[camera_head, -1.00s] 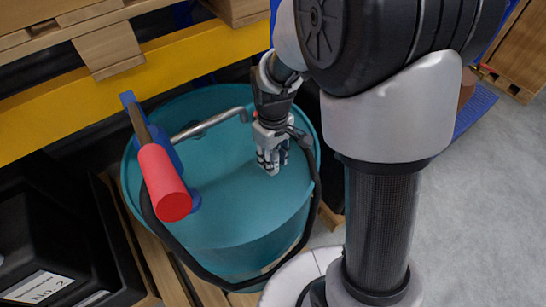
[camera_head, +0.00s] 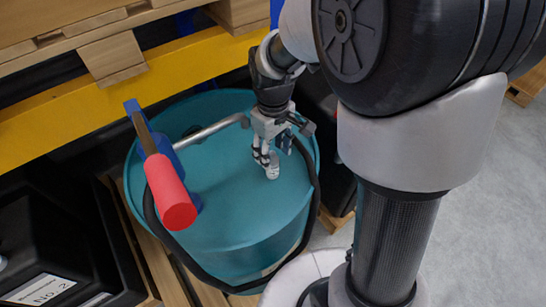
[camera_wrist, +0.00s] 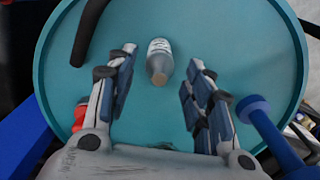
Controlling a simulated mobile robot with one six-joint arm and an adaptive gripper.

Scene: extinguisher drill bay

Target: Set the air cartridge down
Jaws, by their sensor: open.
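The air cartridge (camera_wrist: 160,61) is a small grey and white cylinder with a tapered shoulder and a brown tip. It rests on the teal drum's lid (camera_head: 228,196), and I cannot tell whether it is upright or lying. My gripper (camera_head: 268,158) is over the right part of the lid, pointing down. In the wrist view my gripper (camera_wrist: 158,80) is open, its fingers apart with clear gaps on either side of the cartridge. The cartridge also shows in the head view (camera_head: 273,172), small and partly hidden by the fingers.
A black hose (camera_head: 178,252) loops around the drum. A yellow beam (camera_head: 60,110) runs behind. Black bins (camera_head: 50,235) are left.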

